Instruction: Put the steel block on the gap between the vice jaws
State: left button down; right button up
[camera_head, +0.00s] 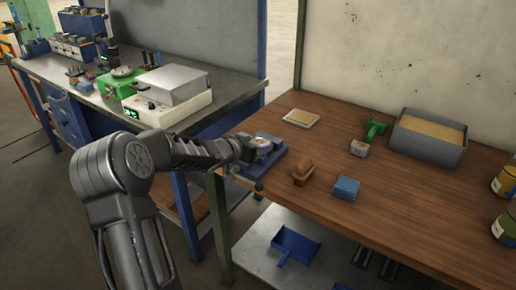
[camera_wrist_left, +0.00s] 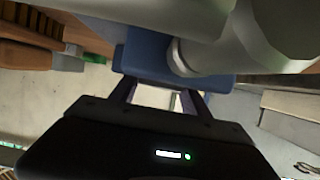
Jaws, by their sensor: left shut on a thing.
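My left gripper (camera_head: 248,150) reaches in from the left and is at the blue vice (camera_head: 262,167) on the near left corner of the wooden bench. In the left wrist view the left gripper (camera_wrist_left: 157,98) is shut on a pale piece, the steel block (camera_wrist_left: 157,97), which shows between the two dark fingers. The blue vice (camera_wrist_left: 140,62) is right beyond the fingertips there. In the head view the block is hard to make out by the gripper. I cannot tell whether it touches the jaws, and the gap is hidden. My right gripper is not in view.
On the wooden bench (camera_head: 330,218) are a brown block-like item (camera_head: 302,172), a blue stack (camera_head: 345,188), a pale tile (camera_head: 301,118), a green item (camera_head: 375,129) and a grey sand-filled bin (camera_head: 430,138). A grey bench with instruments (camera_head: 225,95) stands behind on the left.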

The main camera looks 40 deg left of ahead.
pick_arm(q)
jog(key=shift+r, duration=0.15)
jog(key=c, duration=0.5)
grip_release()
jog(key=shift+f, duration=0.25)
jog(key=shift+r, duration=0.25)
jog(key=p+v, duration=0.1)
jog(key=v, duration=1.1)
jog(key=shift+s+d+f, duration=0.1)
jog(key=shift+f, duration=0.05)
